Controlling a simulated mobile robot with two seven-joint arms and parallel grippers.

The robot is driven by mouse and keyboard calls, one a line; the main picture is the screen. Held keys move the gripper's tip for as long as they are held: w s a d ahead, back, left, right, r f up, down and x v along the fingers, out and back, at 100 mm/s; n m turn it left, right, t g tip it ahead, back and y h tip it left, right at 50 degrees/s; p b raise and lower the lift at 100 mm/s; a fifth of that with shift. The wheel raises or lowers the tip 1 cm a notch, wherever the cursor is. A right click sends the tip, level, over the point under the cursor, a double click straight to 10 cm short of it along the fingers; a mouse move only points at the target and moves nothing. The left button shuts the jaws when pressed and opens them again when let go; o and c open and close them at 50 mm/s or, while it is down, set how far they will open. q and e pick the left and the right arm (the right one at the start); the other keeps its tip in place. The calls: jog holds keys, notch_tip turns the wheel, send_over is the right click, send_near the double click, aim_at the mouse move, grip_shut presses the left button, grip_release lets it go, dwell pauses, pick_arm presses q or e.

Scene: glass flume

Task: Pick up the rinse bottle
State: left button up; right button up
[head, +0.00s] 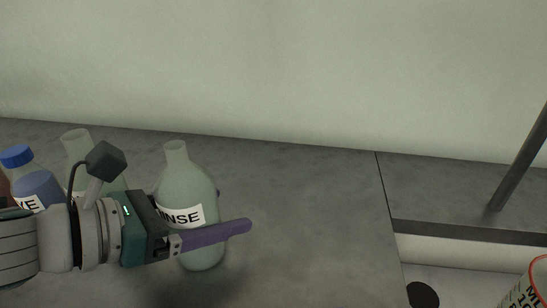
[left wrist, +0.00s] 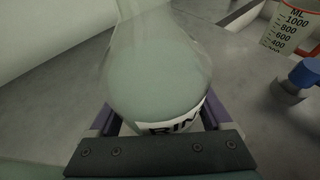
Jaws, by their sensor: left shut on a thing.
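The rinse bottle (head: 190,188) is a pale green translucent bottle with a narrow open neck and a white label reading "INSE". It is upright over the grey counter. My left gripper (head: 234,222) comes in from the left and is shut on the bottle's body, one purple finger across its near side. The far finger is mostly hidden behind the bottle. In the left wrist view the bottle (left wrist: 155,75) fills the space between both fingers. A dark shadow lies below the bottle; I cannot tell whether its base touches the counter. My right gripper is not in view.
A blue-capped bottle (head: 38,188) and another pale bottle (head: 77,145) stand at the left, close to my left wrist. A dark post (head: 520,160) rises at right. The counter between is clear.

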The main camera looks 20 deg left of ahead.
pick_arm(q)
jog(key=c, duration=0.3)
